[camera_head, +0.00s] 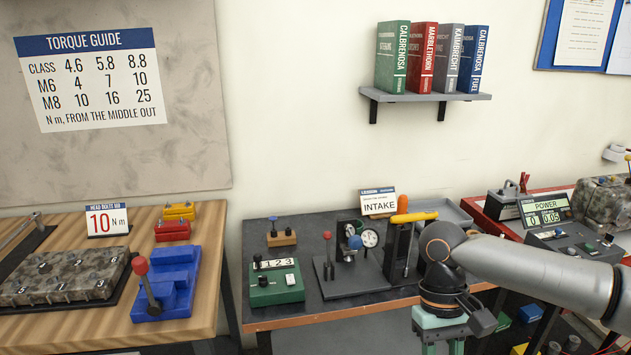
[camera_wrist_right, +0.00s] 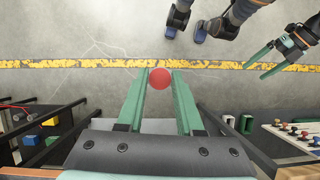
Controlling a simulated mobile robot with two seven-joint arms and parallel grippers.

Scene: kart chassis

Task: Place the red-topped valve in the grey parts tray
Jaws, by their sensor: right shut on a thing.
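My right gripper (camera_head: 440,345) hangs low at the front edge of the dark table in the head view. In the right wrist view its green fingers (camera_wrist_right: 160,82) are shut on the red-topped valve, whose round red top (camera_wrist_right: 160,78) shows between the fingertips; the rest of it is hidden. A grey tray (camera_head: 455,213) lies at the back of the dark table, beyond my right gripper and partly hidden by my arm. My left gripper (camera_wrist_right: 268,62) shows only at the upper right of the right wrist view, its fingers apart and empty.
A blue fixture with a red-knobbed lever (camera_head: 168,285) is on the wooden bench. A red bench with a power unit (camera_head: 560,235) is right.

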